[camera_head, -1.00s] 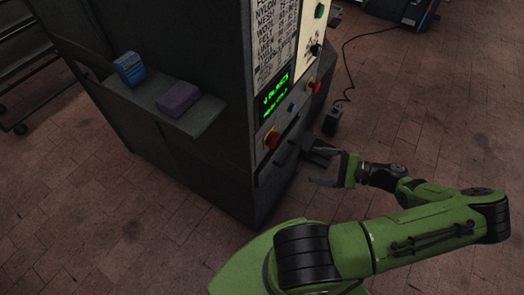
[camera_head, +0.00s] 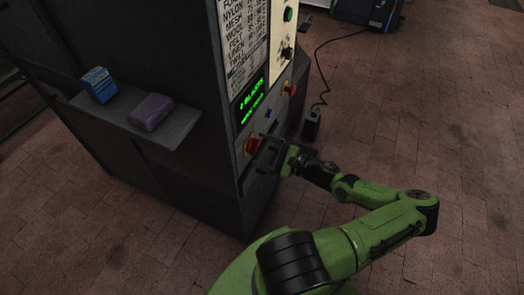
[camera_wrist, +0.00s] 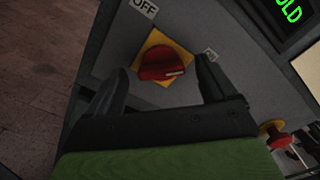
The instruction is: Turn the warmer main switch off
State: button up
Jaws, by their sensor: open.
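The warmer main switch is a red rotary knob (camera_wrist: 160,64) on a yellow square plate in the wrist view. Its white mark points right, toward a small, hard-to-read label (camera_wrist: 210,55). An OFF label (camera_wrist: 144,8) sits above it to the left. In the head view the red knob (camera_head: 251,146) is low on the machine's front panel, beside my gripper (camera_head: 268,150). My gripper (camera_wrist: 162,88) is open, with one finger on each side of the knob in the wrist view. I cannot tell whether the fingers touch it.
A second red control with yellow (camera_wrist: 277,138) is to the lower right in the wrist view. A green text display (camera_head: 252,103) is above the knob. A side shelf (camera_head: 178,130) holds a blue box (camera_head: 98,84) and a purple block (camera_head: 151,111). A black floor unit (camera_head: 312,124) has a cable.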

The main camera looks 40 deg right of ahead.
jog(key=shift+w+a, duration=0.1)
jog(key=shift+w, duration=0.15)
jog(key=c, duration=1.1)
jog(key=shift+o, duration=0.2)
jog(key=shift+n, duration=0.3)
jog(key=shift+f+n+b, duration=0.2)
jog(key=shift+n+b, duration=1.4)
jog(key=shift+n, duration=2.7)
jog(key=shift+f+n+b, duration=0.2)
jog(key=shift+n+b, duration=1.35)
jog(key=shift+n, duration=2.75)
